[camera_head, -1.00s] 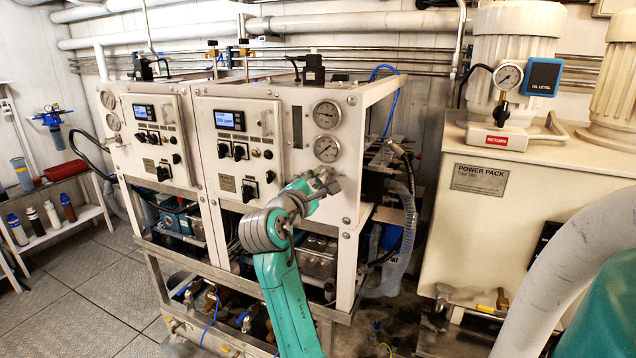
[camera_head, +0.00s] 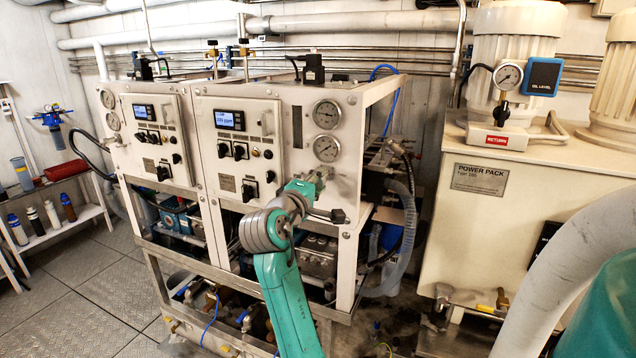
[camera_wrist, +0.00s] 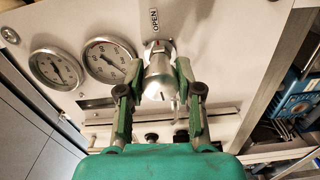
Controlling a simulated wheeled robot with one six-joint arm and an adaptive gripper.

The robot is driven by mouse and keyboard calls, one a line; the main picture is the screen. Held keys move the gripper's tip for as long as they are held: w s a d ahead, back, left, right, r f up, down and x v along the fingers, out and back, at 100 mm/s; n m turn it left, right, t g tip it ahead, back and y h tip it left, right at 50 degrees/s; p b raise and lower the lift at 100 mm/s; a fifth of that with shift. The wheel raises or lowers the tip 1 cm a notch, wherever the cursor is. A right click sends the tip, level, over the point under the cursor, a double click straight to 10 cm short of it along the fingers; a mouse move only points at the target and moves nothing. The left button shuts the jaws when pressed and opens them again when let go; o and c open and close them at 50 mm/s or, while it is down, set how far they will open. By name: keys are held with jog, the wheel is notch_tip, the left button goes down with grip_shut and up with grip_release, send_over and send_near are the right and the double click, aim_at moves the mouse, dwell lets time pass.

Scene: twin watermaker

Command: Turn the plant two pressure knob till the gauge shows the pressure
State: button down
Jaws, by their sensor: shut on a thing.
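The silver pressure knob (camera_wrist: 158,80) sticks out of the white panel below an OPEN label in the wrist view. My gripper (camera_wrist: 160,66) has its two fingers shut on the knob, one on each side. In the head view my gripper (camera_head: 318,181) is at the right plant's panel (camera_head: 285,170), just below its gauges, and the knob is mostly hidden there. The upper gauge (camera_head: 327,113) and lower gauge (camera_head: 327,149) are round with white dials. Both also show in the wrist view, one nearer the knob (camera_wrist: 110,61) and one farther left (camera_wrist: 56,68). Their exact readings are too small to tell.
A lit display (camera_head: 230,120) and several black switches are on the panel left of the gauges. The left plant (camera_head: 150,135) stands alongside. A cream power pack (camera_head: 520,215) stands to the right.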

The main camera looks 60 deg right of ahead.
jog(key=m, duration=0.6)
jog(key=shift+f+m, duration=0.1)
jog(key=shift+m, duration=0.2)
jog(key=m, duration=1.2)
jog(key=shift+w+f+m, duration=0.1)
jog(key=shift+m, duration=0.2)
jog(key=m, duration=0.6)
jog(key=shift+m, duration=0.3)
jog(key=c, duration=0.7)
grip_release()
jog(key=shift+c, duration=0.2)
jog(key=a, duration=1.2)
jog(key=shift+s, duration=0.4)
